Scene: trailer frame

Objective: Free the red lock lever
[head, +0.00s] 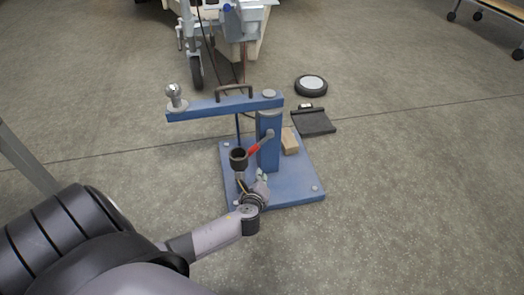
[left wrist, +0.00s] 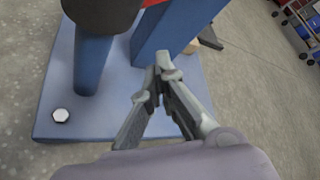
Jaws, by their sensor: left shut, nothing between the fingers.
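The red lock lever (head: 255,149) sits on the blue stand in the head view, slanting up to the right from a dark round socket (head: 238,159) to a grey knob against the upright post (head: 268,150). A sliver of red shows at the top edge of the left wrist view (left wrist: 151,3), beside the dark socket (left wrist: 103,12). My left gripper (head: 262,176) is below the lever, near the foot of the post. In the left wrist view its fingers (left wrist: 163,68) are shut, with nothing between them, in front of the post (left wrist: 172,28). My right gripper is out of view.
The stand has a blue base plate (head: 296,191) with bolts and a blue top arm (head: 205,108) carrying a ball (head: 173,90) and a black handle (head: 234,88). A wooden block (head: 290,141) lies behind the post. A trailer stands behind. Open floor lies right.

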